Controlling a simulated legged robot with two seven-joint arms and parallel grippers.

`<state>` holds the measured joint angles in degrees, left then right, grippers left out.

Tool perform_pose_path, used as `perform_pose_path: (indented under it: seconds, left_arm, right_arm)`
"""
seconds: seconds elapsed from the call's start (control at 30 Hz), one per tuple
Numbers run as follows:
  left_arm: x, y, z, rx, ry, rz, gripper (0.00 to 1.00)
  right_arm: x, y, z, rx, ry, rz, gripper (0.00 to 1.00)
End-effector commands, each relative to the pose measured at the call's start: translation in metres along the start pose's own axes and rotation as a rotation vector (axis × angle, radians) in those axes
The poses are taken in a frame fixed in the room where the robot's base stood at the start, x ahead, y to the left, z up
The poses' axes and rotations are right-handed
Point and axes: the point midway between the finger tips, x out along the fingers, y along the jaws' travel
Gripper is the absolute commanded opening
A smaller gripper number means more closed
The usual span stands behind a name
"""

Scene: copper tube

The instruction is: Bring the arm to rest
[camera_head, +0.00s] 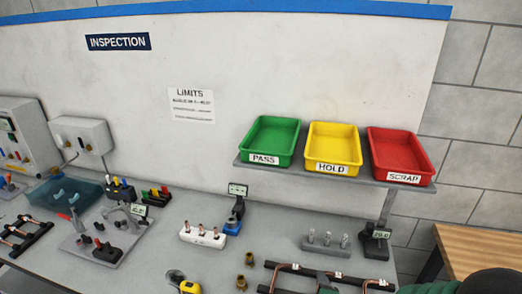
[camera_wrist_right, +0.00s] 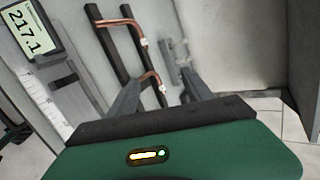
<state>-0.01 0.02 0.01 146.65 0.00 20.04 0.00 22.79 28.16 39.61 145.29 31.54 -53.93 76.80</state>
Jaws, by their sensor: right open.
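Beyond the fingers, bent copper tubes (camera_wrist_right: 122,22) lie across dark rails (camera_wrist_right: 104,40). In the head view, copper tubes (camera_head: 338,277) rest on a dark rack at the front of the bench. My left gripper is in neither view.
Green PASS (camera_head: 270,141), yellow HOLD (camera_head: 333,149) and red SCRAP (camera_head: 400,156) trays stand on a raised shelf (camera_head: 362,178). The grey bench (camera_head: 150,262) carries several fixtures and gauges. A display (camera_wrist_right: 26,30) reading 217.1 is at the wrist view's left. A wooden table (camera_head: 472,250) stands right.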

Motion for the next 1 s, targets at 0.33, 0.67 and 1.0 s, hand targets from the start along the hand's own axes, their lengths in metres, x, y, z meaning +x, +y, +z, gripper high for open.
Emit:
perform_pose_path:
  seconds: [0.33,0.67,1.0]
  left_arm:
    - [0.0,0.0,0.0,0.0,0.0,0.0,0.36]
    - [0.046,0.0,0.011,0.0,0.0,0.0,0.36]
    - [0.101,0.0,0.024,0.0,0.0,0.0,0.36]
  right_arm:
    - [-0.054,0.058,-0.026,-1.22,-0.319,0.42,0.58]
    - [-0.096,0.118,-0.087,-1.772,-0.616,0.653,0.58]
    - [-0.065,0.164,-0.097,-1.766,-0.613,0.652,0.58]
